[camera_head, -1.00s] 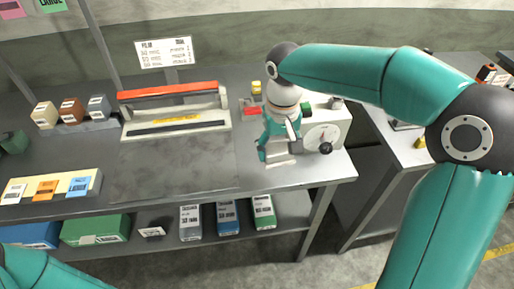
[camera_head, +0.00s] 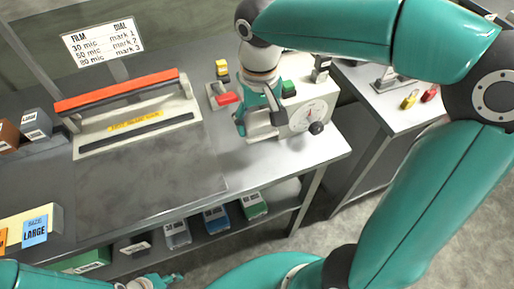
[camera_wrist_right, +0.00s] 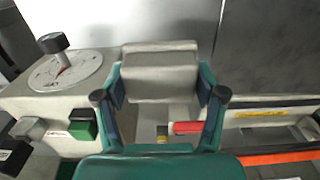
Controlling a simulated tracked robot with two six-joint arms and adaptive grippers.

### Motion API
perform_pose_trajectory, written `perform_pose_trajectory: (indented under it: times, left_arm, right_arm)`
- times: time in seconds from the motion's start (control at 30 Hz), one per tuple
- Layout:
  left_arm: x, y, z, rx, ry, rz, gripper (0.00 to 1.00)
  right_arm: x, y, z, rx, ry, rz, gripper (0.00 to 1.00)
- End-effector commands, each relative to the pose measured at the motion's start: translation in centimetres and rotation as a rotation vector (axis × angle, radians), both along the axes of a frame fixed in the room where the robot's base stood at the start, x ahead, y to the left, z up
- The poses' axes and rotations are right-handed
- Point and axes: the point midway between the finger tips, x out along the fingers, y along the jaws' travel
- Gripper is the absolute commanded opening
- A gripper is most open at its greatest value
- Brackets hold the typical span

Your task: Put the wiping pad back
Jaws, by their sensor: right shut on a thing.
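The wiping pad, a grey block (camera_wrist_right: 160,70), is held between the two teal fingers of my right gripper (camera_wrist_right: 160,97) in the right wrist view. In the head view my right gripper (camera_head: 262,122) points down, shut on the pad, in front of the pale dial box at the bench's right end. The pad is mostly hidden there by the fingers, so I cannot tell whether it touches the bench. My left gripper (camera_head: 160,281) shows partly at the bottom edge; its opening is unclear.
The dial box (camera_head: 302,118) has a black knob and green button. Red and yellow parts (camera_head: 228,98) stand left of it. The film sealer (camera_head: 130,120) with a red bar is further left. The dark mat (camera_head: 150,170) is clear. A side table (camera_head: 385,105) stands right.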

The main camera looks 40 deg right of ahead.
Motion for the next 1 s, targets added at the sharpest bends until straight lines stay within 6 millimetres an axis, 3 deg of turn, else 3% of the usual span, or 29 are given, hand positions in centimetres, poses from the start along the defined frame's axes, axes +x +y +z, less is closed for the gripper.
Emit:
perform_pose_trajectory:
  times: [0.1,0.23,0.47,0.7,1.0]
  left_arm:
    - [0.0,0.0,-0.2,0.0,0.0,0.0,0.4]
    - [0.0,0.0,-0.2,0.0,-0.001,0.0,0.4]
    - [0.0,0.0,-0.3,0.0,-0.001,0.0,0.4]
    - [0.0,0.0,-0.3,0.0,-0.001,0.0,0.4]
    - [0.0,0.0,-0.4,0.0,-0.001,0.0,0.4]
  right_arm:
    - [-0.1,0.0,-3.2,-0.002,0.006,0.0,0.37]
    - [0.0,0.0,-5.3,0.0,0.003,0.0,0.37]
    - [0.0,0.0,-7.0,-0.002,0.001,0.002,0.37]
    - [0.0,0.0,-10.2,-0.002,0.001,0.001,0.37]
    - [0.1,0.1,-10.6,0.0,-0.001,0.002,0.37]
